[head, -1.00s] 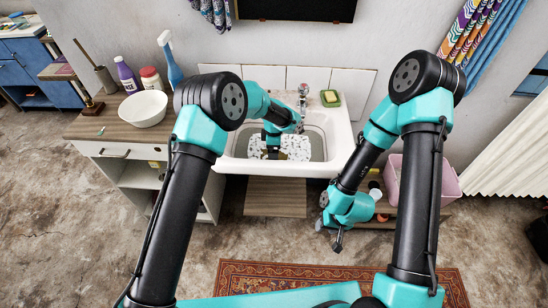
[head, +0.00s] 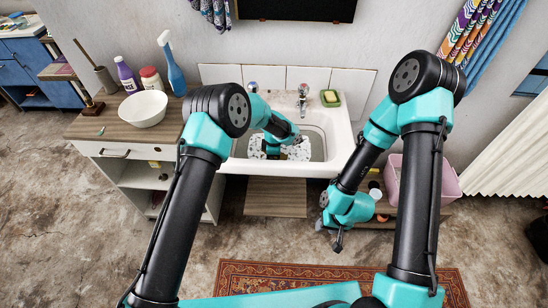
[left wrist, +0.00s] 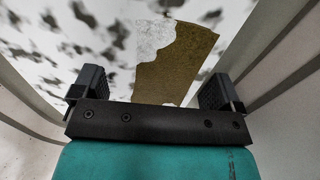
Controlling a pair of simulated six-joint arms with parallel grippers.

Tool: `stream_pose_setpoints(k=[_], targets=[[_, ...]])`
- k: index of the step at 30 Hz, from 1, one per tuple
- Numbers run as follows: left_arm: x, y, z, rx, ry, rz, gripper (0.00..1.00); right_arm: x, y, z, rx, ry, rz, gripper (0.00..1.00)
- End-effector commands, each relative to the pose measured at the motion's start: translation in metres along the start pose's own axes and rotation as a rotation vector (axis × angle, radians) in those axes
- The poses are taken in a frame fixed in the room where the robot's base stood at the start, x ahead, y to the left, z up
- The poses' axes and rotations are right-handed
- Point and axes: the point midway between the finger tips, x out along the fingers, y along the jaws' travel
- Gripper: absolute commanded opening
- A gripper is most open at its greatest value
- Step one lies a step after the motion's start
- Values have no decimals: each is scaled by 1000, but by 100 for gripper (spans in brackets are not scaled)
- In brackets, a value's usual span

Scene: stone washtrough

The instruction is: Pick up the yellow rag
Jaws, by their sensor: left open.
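The yellow rag (left wrist: 178,70) shows in the left wrist view as a mustard-brown cloth, between and beyond my left fingers. A white patch covers its upper left part. My left gripper (left wrist: 153,88) is open, with its fingers apart on either side of the rag. I cannot tell whether they touch it. In the head view my left gripper (head: 274,146) is down in the sink (head: 226,166), and the arm hides most of what lies there. My right gripper (head: 338,244) hangs low, right of the sink's front; its jaws are too small to judge.
White, dark-spotted material (head: 298,148) lies in the sink around my left gripper. A tap (head: 303,92) and a green soap dish (head: 330,98) are at the sink's back. A white bowl (head: 143,108) and bottles stand on the left counter. A pink tub (head: 448,180) is at right.

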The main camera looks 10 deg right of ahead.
Motion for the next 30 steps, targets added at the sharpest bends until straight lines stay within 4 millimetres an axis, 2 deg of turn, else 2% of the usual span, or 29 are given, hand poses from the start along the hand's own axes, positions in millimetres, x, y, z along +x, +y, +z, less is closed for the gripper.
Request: stream_pose_setpoints(k=[2,20,30], targets=[[0,0,0,0,0,0,92,0,0,0,0,0,0,43],[0,0,0,0,0,0,36,0,0,0,0,0,0,43],[-6,0,0,0,0,1,35,0,0,0,0,0,0,43]])
